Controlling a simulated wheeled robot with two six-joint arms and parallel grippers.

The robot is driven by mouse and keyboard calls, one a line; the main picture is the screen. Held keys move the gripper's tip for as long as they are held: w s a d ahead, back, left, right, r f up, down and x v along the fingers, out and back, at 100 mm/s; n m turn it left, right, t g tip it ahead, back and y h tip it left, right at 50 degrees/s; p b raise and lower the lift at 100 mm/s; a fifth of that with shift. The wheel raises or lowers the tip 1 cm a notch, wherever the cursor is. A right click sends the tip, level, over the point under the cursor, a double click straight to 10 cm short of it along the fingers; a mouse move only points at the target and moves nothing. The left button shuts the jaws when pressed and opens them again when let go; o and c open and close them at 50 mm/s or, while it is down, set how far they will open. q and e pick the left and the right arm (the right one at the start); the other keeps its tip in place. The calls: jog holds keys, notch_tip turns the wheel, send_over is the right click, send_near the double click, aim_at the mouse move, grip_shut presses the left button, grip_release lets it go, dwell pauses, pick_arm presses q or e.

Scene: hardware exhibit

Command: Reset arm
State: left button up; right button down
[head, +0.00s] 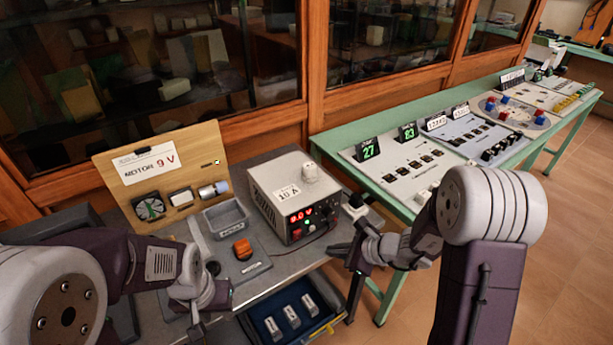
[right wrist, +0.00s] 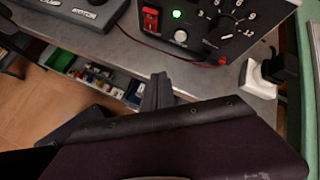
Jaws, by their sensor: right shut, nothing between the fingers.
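My left gripper (head: 203,308) hangs over the front of the grey bench (head: 262,272), at lower left in the head view. Its fingers point down and are partly hidden by its own wrist; whether they are apart is unclear. My right gripper (head: 354,285) is at the bench's right front edge, pointing down, shut and empty. It is in front of and to the right of the power supply (head: 293,194), apart from it. In the right wrist view the dark fingers (right wrist: 158,92) show in front of the bench edge.
A board marked "MOTOR 9 V" (head: 149,164), a grey bin (head: 226,217) and an orange knob (head: 242,249) are on the bench. A blue drawer (head: 262,326) with pale blocks is open below. A green table (head: 383,201) with panels stands at right. Floor (head: 560,240) is clear at right.

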jog(key=a+r+n+p, duration=0.2)
jog(key=a+r+p, duration=0.15)
jog(key=r, duration=0.35)
jog(key=s+a+r+n+g+p, duration=0.2)
jog(key=s+r+n+g+p, duration=0.1)
jog(key=s+n, duration=0.4)
jog(key=s+d+f+n+g+h, duration=0.1)
jog(key=s+d+n+h, duration=0.2)
jog(key=d+n, duration=0.3)
jog(key=s+d+f+n+g+h+p, duration=0.1)
jog(key=s+d+n+h, duration=0.2)
jog(key=s+d+n, duration=0.2)
jog(key=shift+d+n+h, duration=0.4)
jog(key=shift+d+n, duration=0.4)
jog(key=shift+n, duration=0.4)
